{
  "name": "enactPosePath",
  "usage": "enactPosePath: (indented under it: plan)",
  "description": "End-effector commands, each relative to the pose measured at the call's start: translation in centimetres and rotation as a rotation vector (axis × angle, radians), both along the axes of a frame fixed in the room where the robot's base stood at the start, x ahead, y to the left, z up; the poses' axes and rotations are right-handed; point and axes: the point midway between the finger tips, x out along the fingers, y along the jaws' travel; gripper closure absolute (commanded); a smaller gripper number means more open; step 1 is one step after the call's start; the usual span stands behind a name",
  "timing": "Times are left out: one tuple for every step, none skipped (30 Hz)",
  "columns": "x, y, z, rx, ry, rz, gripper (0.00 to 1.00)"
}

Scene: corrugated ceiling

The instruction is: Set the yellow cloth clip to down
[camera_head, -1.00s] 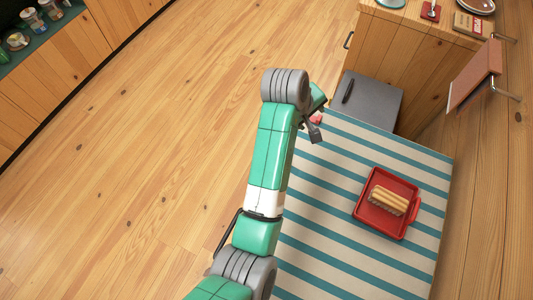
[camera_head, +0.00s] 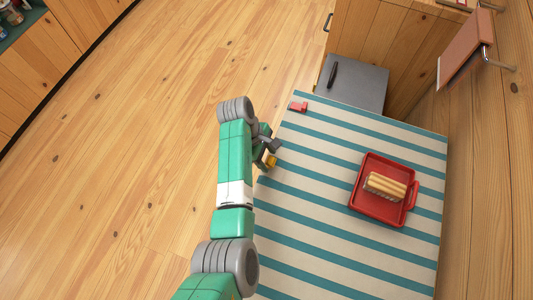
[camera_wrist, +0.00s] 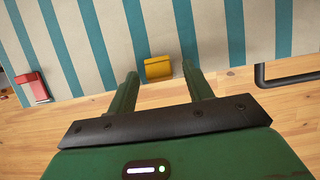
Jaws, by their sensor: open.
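The yellow cloth clip (camera_wrist: 158,69) sits on the edge of the striped tablecloth (camera_wrist: 110,30) in the wrist view. It also shows as a small yellow patch at the left cloth edge in the head view (camera_head: 270,161), partly hidden by my gripper (camera_head: 268,153). In the wrist view my gripper (camera_wrist: 160,74) is open, with one finger to each side of the clip. The fingers point toward the cloth and nothing is held. Whether they touch the clip cannot be told.
A red clip (camera_head: 298,106) sits at the cloth's far left corner. A red tray (camera_head: 377,211) with pale sticks lies on the table. A grey-topped unit (camera_head: 352,85) stands behind the table. A dark bar handle (camera_wrist: 290,80) is at the right. Floor left of the table is clear.

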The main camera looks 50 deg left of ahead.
Motion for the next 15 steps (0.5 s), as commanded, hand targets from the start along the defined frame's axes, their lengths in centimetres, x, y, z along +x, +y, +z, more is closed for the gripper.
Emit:
enactPosePath:
  plan:
    - [0.01, -0.04, -0.08, 0.000, 0.000, 0.000, 0.49]
    - [0.02, -0.05, -0.08, 0.000, 0.000, 0.000, 0.49]
    - [0.02, -0.04, -0.07, 0.000, 0.000, 0.000, 0.49]
    - [0.02, -0.04, -0.06, 0.000, 0.000, 0.000, 0.49]
    - [0.02, -0.04, -0.05, 0.000, 0.000, 0.000, 0.49]
    - [0.03, -0.03, -0.05, 0.000, 0.000, -0.001, 0.49]
    - [0.03, -0.03, -0.04, 0.000, 0.000, -0.001, 0.53]
    - [0.03, -0.03, -0.04, 0.000, 0.000, -0.001, 0.59]
    - [0.02, -0.03, -0.03, 0.000, 0.000, -0.001, 0.67]
    - [0.02, -0.03, -0.03, 0.000, 0.000, -0.001, 0.73]
    - [0.02, -0.03, -0.03, 0.000, 0.000, -0.001, 0.79]
    - [0.02, -0.02, -0.02, 0.000, 0.000, -0.001, 0.86]
    - [0.02, -0.02, -0.02, 0.000, 0.000, -0.001, 0.92]
    - [0.02, -0.02, -0.02, 0.000, 0.000, -0.001, 0.94]
    - [0.02, -0.02, -0.01, 0.000, 0.000, -0.001, 0.94]
